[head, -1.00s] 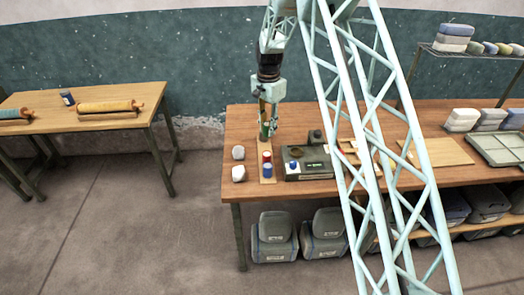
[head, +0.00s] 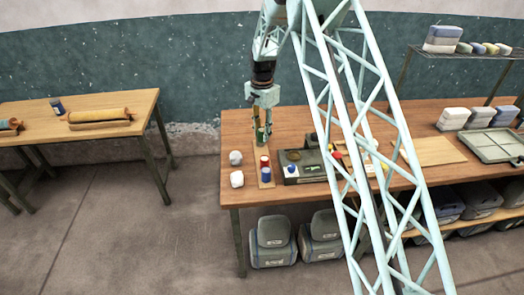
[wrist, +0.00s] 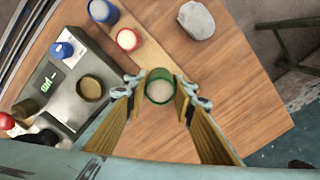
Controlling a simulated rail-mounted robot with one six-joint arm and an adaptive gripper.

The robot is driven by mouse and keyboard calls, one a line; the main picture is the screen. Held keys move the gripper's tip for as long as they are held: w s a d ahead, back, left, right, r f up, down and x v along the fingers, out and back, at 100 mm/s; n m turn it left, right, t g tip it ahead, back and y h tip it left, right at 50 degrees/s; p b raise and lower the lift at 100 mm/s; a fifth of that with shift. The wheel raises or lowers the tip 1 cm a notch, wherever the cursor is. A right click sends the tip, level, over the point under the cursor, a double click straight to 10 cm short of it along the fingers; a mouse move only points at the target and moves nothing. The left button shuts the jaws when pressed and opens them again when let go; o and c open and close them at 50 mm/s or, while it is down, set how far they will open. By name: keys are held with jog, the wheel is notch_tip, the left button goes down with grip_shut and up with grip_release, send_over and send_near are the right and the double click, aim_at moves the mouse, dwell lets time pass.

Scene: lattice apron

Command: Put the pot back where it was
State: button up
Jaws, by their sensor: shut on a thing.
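My gripper (head: 260,137) is shut on a green pot (wrist: 159,86), which sits between the fingertips in the wrist view. The pot has a green rim and pale contents. It is over or at the far end of a narrow wooden strip (wrist: 152,50) on the bench; I cannot tell whether it touches. A red pot (head: 264,162) and a blue pot (head: 267,175) stand in line on the strip. They also show in the wrist view, red (wrist: 129,39) nearer the green pot and blue (wrist: 103,12) farther along.
A grey device with a display (head: 304,167) stands right of the strip, bearing a small round dish (wrist: 90,87) and a blue-capped item (wrist: 62,50). Two pale stones (head: 236,158) lie left of the strip. Bare bench (wrist: 235,80) lies beside the green pot. A wooden board (head: 435,151) lies farther right.

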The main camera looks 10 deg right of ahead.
aim_at(262, 129)
jog(key=shift+f, duration=2.5)
jog(key=shift+f, duration=1.85)
jog(key=shift+f, duration=0.2)
jog(key=o, duration=0.9)
jog(key=shift+r, duration=0.25)
notch_tip(262, 129, up, 10)
jog(key=shift+r, duration=0.95)
